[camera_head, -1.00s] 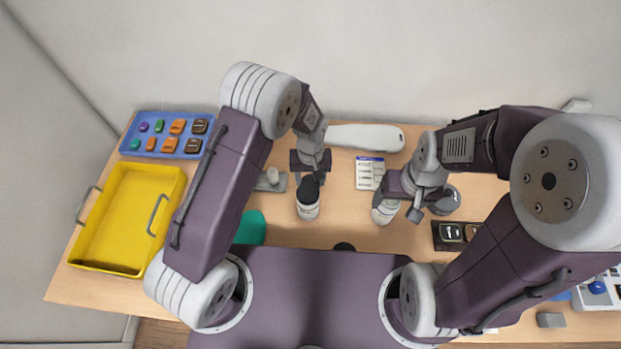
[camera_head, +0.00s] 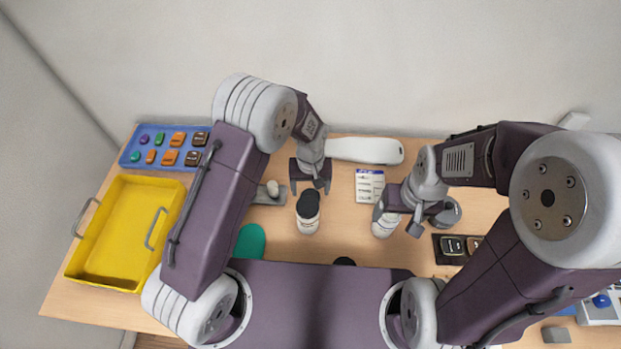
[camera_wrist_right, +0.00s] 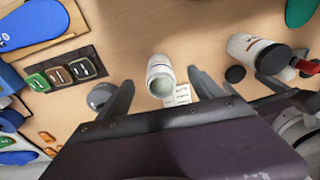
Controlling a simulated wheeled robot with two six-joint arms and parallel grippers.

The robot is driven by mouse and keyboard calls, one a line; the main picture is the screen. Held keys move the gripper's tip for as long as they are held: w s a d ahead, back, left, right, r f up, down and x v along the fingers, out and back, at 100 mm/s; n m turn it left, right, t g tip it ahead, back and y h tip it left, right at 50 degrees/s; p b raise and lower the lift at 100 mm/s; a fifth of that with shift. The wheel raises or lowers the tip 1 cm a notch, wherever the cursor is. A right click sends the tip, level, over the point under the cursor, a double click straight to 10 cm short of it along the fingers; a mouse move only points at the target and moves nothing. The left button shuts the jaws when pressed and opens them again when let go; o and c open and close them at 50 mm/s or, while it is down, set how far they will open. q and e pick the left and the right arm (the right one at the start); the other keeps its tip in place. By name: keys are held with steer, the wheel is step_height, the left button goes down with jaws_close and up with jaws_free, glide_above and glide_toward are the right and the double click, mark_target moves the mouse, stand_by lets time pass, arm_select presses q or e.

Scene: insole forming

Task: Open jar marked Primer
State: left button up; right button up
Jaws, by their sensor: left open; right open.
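A white jar with a black lid (camera_head: 308,213) stands on the table in the head view. My left gripper (camera_head: 312,188) is open, just behind its lid, and I cannot tell whether they touch. In the right wrist view, this jar (camera_wrist_right: 245,47) shows at the right. I cannot read which jar says Primer.
A loose black disc (camera_wrist_right: 235,74) lies between the jars. A printed card (camera_head: 369,186) and a white insole-like form (camera_head: 365,150) lie behind. A yellow tray (camera_head: 82,244) and a blue board of pieces (camera_head: 128,156) are left; a dark tray (camera_head: 440,258) is right.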

arm_select(q)
step_height(320, 180, up, 10)
steer(key=shift+b, duration=0.3)
steer(key=shift+a+f, duration=0.1)
steer(key=s+a+r+t, duration=0.1)
steer(key=s+a, duration=1.2)
steer(key=a, duration=0.1)
steer(key=shift+a+m, duration=0.15)
steer(key=shift+m, duration=0.25)
